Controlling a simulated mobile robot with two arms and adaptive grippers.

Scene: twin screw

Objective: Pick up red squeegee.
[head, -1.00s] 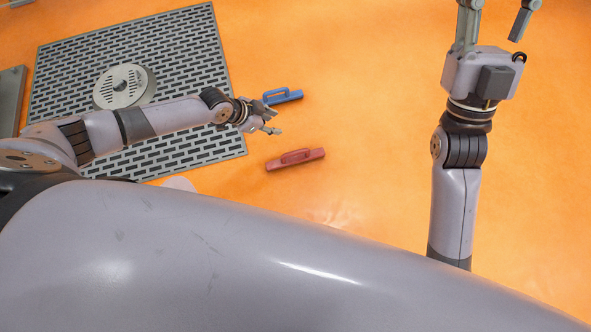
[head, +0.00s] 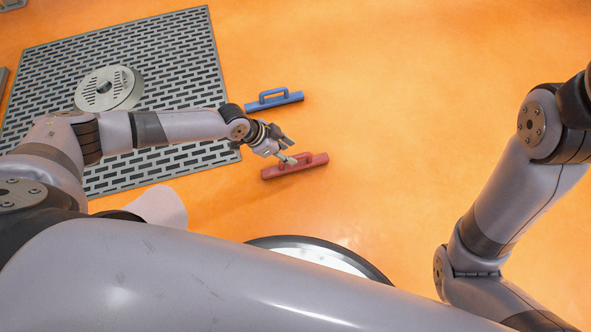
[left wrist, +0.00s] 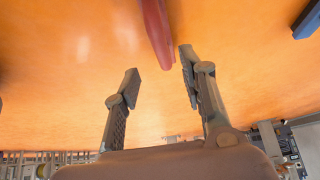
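The red squeegee (head: 312,161) lies on the orange floor in the head view, to the right of the grating. My left gripper (head: 288,153) is at the squeegee and overlaps its handle area in this view. In the left wrist view, my left gripper (left wrist: 160,74) has its two fingers spread apart with nothing between them. The red squeegee (left wrist: 156,28) points down toward the gap there, its near end close to the right finger. I cannot tell if they touch. My right arm leaves the head view at the right edge, and its gripper is out of sight.
A blue squeegee (head: 285,99) lies just beyond the red one; a blue piece (left wrist: 307,20) shows at the left wrist view's right edge. A grey floor grating (head: 170,50) with a round metal drain cover (head: 108,88) is at left. The floor (head: 420,90) to the right is clear.

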